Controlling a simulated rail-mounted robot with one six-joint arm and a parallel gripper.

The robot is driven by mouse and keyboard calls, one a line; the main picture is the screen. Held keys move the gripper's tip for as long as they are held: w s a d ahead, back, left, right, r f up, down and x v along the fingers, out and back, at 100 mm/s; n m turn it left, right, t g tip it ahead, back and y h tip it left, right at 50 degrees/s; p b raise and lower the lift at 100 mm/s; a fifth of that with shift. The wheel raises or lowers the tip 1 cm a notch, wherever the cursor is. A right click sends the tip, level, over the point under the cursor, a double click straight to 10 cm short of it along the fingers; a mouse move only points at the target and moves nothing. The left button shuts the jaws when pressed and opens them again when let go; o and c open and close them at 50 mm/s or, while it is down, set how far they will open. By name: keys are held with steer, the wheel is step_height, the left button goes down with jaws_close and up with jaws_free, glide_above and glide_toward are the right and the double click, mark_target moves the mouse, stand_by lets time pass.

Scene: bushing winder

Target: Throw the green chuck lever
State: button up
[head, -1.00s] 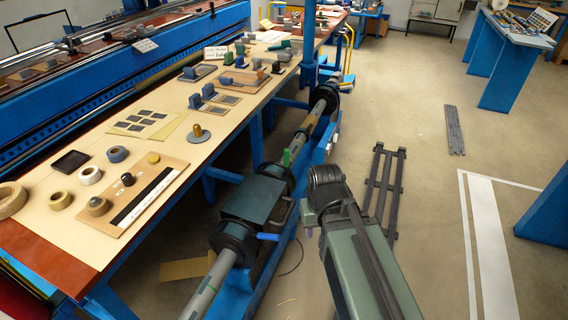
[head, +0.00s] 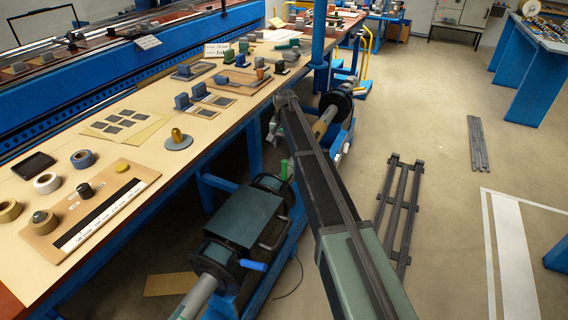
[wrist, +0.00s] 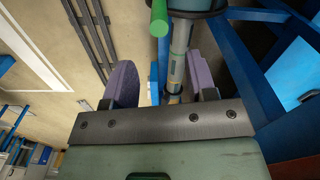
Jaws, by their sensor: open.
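The green chuck lever (head: 284,169) stands up beside the shaft, just behind the dark chuck housing (head: 240,217), in the head view. In the wrist view the green lever (wrist: 158,18) is a green rod at the top edge, cut off by the frame. My gripper (wrist: 160,75) shows two purple-grey fingers set wide apart, with nothing held between them. The lever lies beyond the fingertips, roughly between them sideways, and apart from them. In the head view my arm reaches over the shaft, and its end is small and partly hidden.
A blue lever (head: 252,265) sticks out from the front of the housing. The long workbench (head: 130,215) with small parts runs along the left. A blue post (head: 318,45) rises near the arm's end.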

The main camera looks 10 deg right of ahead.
mark_target(284, 161)
steer(key=shift+s+f+b, duration=0.1)
steer(key=shift+f+b, duration=0.25)
steer(key=shift+f, duration=0.05)
step_height(284, 161, down, 10)
steer(key=b, duration=1)
steer(key=shift+f, duration=0.25)
steer(key=shift+r, duration=0.2)
steer(key=shift+c, duration=0.2)
jaws_close()
